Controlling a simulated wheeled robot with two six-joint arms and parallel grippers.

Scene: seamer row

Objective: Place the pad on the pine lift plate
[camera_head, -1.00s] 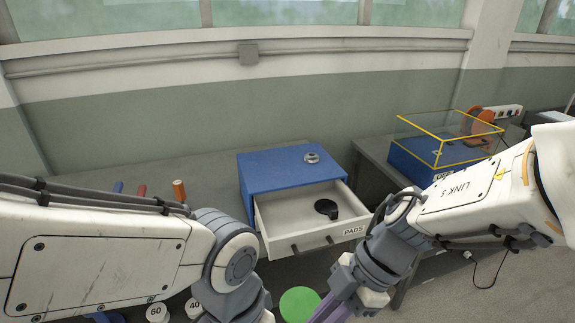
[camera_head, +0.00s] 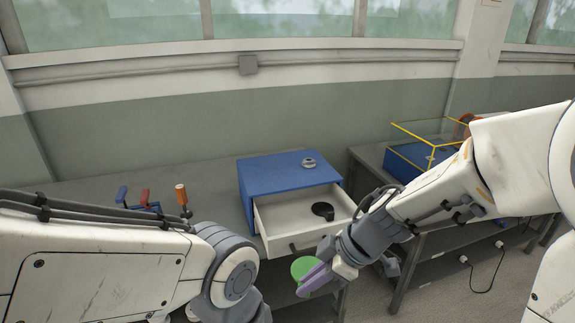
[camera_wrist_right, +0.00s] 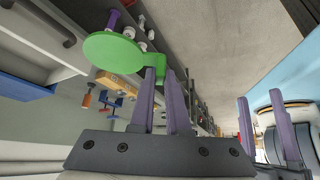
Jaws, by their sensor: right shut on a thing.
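My right gripper (camera_head: 312,280) is shut on the tab of a round, flat green pad (camera_head: 301,267), in front of the open drawer and clear of it. The right wrist view shows the pad (camera_wrist_right: 113,48) beyond the purple fingertips, its disc reaching to the left. A black pad (camera_head: 322,211) of similar shape lies in the drawer. My left gripper (camera_wrist_right: 265,105) seems to be the two purple fingers standing apart at the right of the right wrist view. It is outside the head view. I cannot make out a pine lift plate.
The open drawer (camera_head: 276,238) juts from a blue cabinet (camera_head: 270,181) with a small grey ring (camera_head: 308,163) on top. Blue, red and orange-handled tools (camera_head: 181,195) stand left. A yellow-edged clear cover (camera_head: 432,144) stands over a blue unit on the right bench.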

